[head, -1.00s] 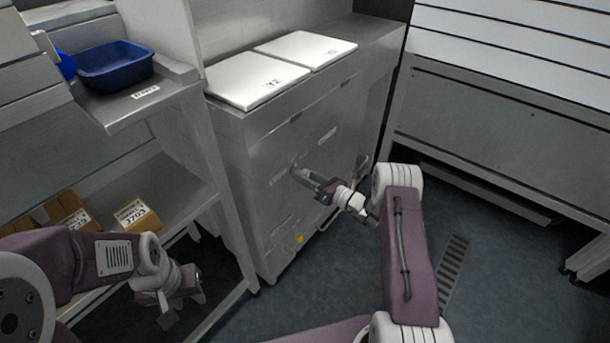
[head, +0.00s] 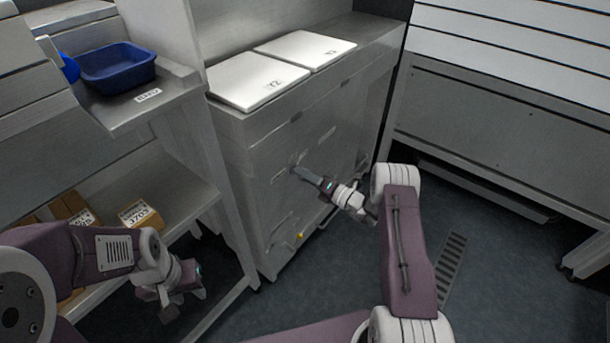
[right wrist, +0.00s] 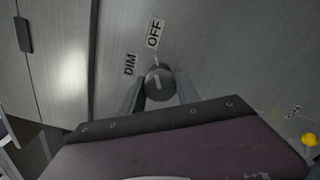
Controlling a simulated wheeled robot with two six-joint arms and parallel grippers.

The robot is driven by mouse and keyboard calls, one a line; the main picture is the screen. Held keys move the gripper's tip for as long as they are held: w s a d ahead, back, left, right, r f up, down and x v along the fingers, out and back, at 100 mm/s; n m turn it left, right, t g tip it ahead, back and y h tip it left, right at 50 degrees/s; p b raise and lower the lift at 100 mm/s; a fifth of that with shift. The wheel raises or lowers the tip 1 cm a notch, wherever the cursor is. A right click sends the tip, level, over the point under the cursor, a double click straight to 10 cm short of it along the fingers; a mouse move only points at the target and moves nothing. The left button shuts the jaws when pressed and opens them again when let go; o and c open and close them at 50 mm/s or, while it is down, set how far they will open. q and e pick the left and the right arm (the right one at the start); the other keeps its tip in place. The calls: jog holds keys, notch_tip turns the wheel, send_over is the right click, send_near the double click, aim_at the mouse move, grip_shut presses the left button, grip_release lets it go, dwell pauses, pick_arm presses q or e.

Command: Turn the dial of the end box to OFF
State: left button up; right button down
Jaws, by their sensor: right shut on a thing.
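The end box is a grey metal cabinet (head: 285,230) with a dial (right wrist: 158,85) on its front face. In the right wrist view the dial is round and dark, with an OFF label (right wrist: 155,33) above it and a DIM label (right wrist: 130,65) to its upper left. A pale mark on the dial points roughly up, towards OFF. My right gripper (right wrist: 160,92) is shut on the dial, one finger on each side; in the head view its fingers (head: 296,171) touch the cabinet front and hide the dial. My left gripper (head: 180,308) hangs by the lower shelf, away from the cabinet.
White lids (head: 258,80) lie on the cabinet top. A blue tub (head: 118,70) stands on the shelf unit at left, with cartons (head: 139,215) below. A yellow knob (right wrist: 309,139) sits low on the cabinet front. Floor at right is clear.

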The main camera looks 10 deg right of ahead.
dwell(0.5)
jog(key=c, duration=0.9)
grip_release()
jog(key=shift+d, duration=0.1)
jog(key=p+v, duration=0.1)
jog(key=v, duration=0.8)
jog(key=shift+p, duration=0.4)
